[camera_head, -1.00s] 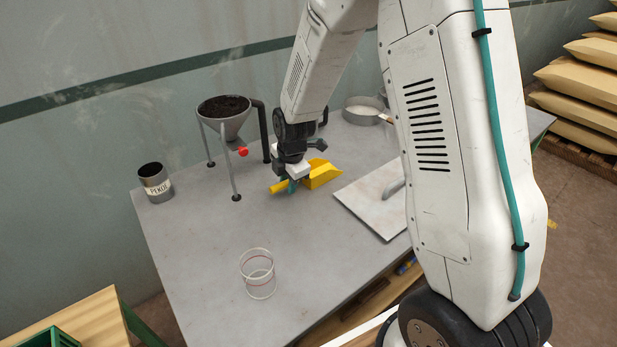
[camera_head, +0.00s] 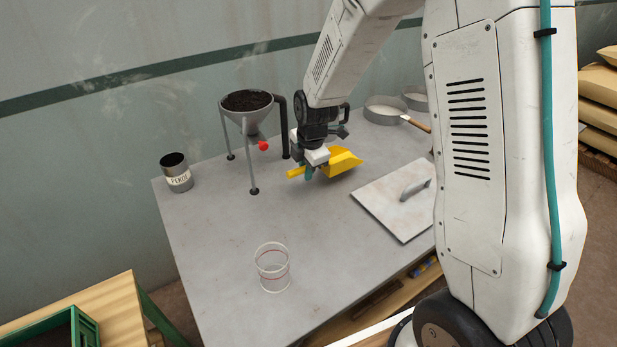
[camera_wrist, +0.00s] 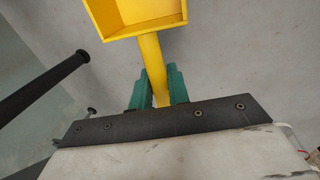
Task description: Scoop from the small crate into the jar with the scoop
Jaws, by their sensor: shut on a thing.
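The yellow scoop (camera_head: 341,163) is held by its handle in my gripper (camera_head: 308,174), just above or on the grey table; I cannot tell if it touches. In the wrist view the green fingertips of my gripper (camera_wrist: 159,87) are shut on the handle, and the scoop's tray (camera_wrist: 135,14) is cut off by the top edge. The scoop looks empty there. The clear jar (camera_head: 272,267) with red lines stands empty near the table's front. A green crate (camera_head: 75,330), partly cut off at the lower left, sits on a wooden bench; its contents are not clear.
A hopper of dark material (camera_head: 247,103) on legs stands left of my gripper. A flat plate with a handle (camera_head: 392,205) lies right. Round sieves (camera_head: 383,110) are behind. Table around the jar is clear.

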